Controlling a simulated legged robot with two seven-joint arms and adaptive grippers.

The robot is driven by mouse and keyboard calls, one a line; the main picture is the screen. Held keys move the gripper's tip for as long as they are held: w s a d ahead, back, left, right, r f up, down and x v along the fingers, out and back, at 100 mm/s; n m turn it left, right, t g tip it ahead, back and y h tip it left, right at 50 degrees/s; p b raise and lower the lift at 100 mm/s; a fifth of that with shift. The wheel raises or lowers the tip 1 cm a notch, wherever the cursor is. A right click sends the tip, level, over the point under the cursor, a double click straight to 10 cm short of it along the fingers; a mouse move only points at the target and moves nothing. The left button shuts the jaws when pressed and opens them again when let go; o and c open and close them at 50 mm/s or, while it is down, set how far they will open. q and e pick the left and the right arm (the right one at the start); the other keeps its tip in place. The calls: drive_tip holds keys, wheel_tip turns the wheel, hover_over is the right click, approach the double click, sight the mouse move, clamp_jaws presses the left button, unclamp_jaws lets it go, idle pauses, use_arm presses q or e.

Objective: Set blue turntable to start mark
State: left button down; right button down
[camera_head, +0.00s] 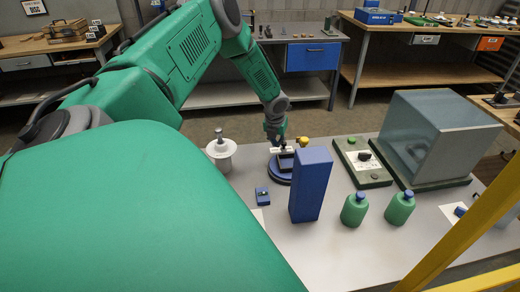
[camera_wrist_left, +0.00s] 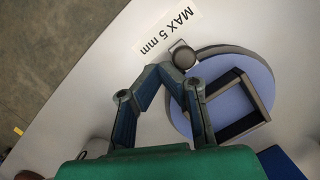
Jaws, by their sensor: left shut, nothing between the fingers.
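The blue turntable (camera_head: 279,178) sits on the grey table, partly hidden behind a tall blue block (camera_head: 311,190). In the left wrist view its round blue top (camera_wrist_left: 228,67) carries a dark open bracket (camera_wrist_left: 255,120), and a dark round knob (camera_wrist_left: 184,57) shows at its edge. My left gripper (camera_head: 277,141) is low over the turntable. In the wrist view the left gripper (camera_wrist_left: 172,76) is shut and empty, its fingertips close beside the knob. Whether they touch it, I cannot tell. I cannot make out a start mark. My right gripper is not in view.
A white insulator (camera_head: 221,152) stands left of the turntable, and a small blue block (camera_head: 262,196) lies nearer. Two green bottles (camera_head: 355,209), a control box (camera_head: 361,162) and a large clear-sided case (camera_head: 430,140) stand to the right. A "MAX 5 mm" label (camera_wrist_left: 165,32) lies by the turntable.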

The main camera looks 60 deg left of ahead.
use_arm(q)
drive_tip(key=shift+r, duration=0.1)
drive_tip(key=s+v, duration=0.1)
drive_tip(key=v, duration=1.1)
drive_tip(key=shift+r, duration=0.25)
